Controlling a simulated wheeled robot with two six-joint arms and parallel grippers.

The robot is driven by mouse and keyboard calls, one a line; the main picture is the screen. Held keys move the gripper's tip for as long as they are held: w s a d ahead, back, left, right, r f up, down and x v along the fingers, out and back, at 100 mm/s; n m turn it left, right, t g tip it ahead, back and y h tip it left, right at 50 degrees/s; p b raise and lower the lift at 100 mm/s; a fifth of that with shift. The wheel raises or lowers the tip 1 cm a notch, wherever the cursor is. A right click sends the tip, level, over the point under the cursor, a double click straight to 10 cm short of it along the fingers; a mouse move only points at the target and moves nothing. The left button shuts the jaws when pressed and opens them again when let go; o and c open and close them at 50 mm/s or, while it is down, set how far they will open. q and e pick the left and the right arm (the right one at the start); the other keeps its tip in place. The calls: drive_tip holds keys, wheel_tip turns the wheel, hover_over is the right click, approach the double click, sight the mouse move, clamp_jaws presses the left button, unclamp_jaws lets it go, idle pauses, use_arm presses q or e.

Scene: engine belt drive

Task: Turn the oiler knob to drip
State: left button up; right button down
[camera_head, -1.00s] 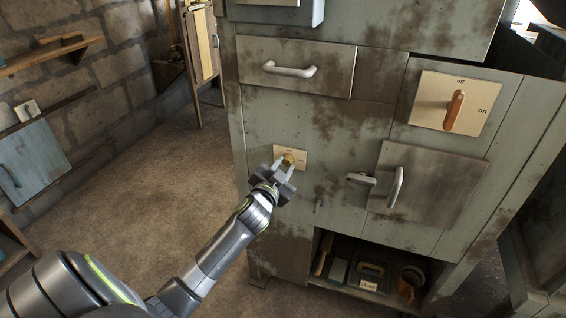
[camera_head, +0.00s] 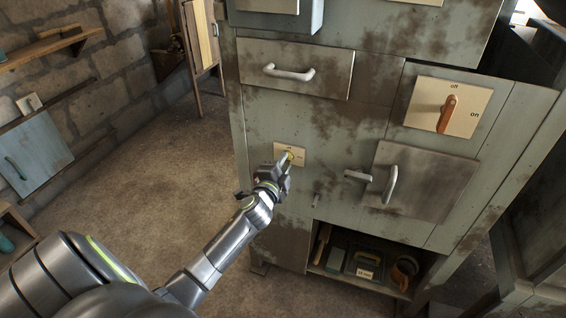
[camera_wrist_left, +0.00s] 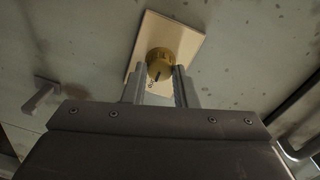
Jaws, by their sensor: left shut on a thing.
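The oiler knob (camera_wrist_left: 159,66) is a small round brass knob on a cream plate (camera_wrist_left: 183,42) on the cabinet front. It also shows in the head view (camera_head: 290,156), partly hidden by my gripper. My left gripper (camera_wrist_left: 160,80) is shut on the knob, one finger on each side of it. In the head view the left gripper (camera_head: 285,166) reaches the plate from below. A dark mark and lettering show below the knob in the wrist view, too small to read surely. My right gripper is not in view.
A drawer with a handle (camera_head: 290,72) is above the plate. To the right are an orange lever (camera_head: 447,113) marked off and on, and a metal door (camera_head: 418,182) with a handle. An open shelf (camera_head: 345,281) below holds tools. Floor at left is clear.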

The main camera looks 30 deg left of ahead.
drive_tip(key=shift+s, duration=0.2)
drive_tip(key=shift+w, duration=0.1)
use_arm(q)
drive_tip(key=o, duration=1)
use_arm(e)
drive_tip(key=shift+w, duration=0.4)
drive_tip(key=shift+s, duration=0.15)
use_arm(q)
drive_tip(key=v, duration=1.7)
drive_tip(key=shift+s+d, duration=0.15)
drive_tip(key=shift+d, duration=0.05)
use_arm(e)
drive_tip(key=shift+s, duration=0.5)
